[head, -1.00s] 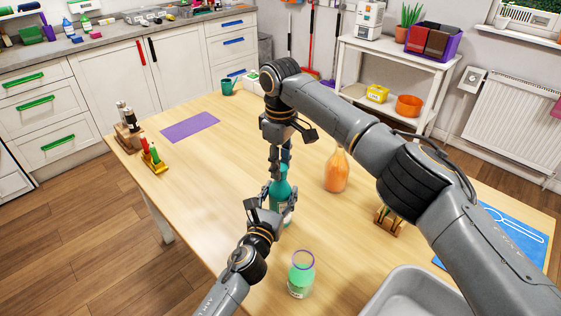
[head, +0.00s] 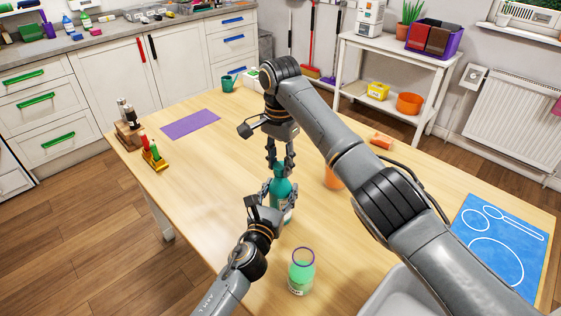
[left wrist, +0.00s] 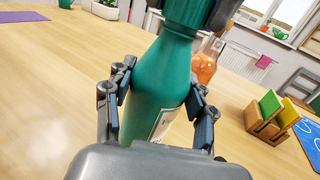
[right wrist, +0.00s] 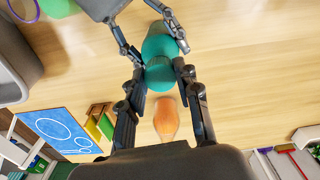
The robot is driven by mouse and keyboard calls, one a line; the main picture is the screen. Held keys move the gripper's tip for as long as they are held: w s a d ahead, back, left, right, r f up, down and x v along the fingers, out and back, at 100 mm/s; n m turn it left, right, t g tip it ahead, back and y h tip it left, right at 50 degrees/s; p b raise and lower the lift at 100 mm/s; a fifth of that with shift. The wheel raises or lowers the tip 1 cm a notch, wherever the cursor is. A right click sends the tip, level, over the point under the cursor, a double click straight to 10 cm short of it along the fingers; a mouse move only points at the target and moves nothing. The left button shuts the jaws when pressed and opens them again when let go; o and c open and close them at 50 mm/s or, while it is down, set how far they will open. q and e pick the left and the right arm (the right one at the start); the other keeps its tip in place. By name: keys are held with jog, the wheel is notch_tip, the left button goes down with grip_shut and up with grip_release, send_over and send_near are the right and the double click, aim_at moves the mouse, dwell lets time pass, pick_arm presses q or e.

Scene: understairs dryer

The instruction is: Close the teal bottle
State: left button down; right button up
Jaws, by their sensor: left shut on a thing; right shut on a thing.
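The teal bottle (head: 284,190) stands upright on the wooden table (head: 225,170). It also shows in the left wrist view (left wrist: 155,95) and from above in the right wrist view (right wrist: 157,45). My left gripper (head: 274,199) is shut around the bottle's body from the side. My right gripper (head: 281,167) points straight down over the bottle and is shut on its teal top, which lies between its fingers in the right wrist view. The fingers partly hide the top, so I cannot tell how tightly the cap sits.
An orange bottle (head: 332,180) stands close behind, partly hidden by my right arm. A green jar (head: 301,272) stands near the front edge. A wooden holder (left wrist: 267,122) and a blue mat (head: 497,240) lie to the right.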

jog(key=m, duration=0.7)
jog(key=shift+a, duration=0.1)
jog(key=m, duration=0.9)
jog(key=shift+m, duration=0.4)
jog(key=m, duration=0.5)
jog(key=shift+w+m, duration=0.1)
jog(key=shift+m, duration=0.3)
jog(key=o, duration=0.7)
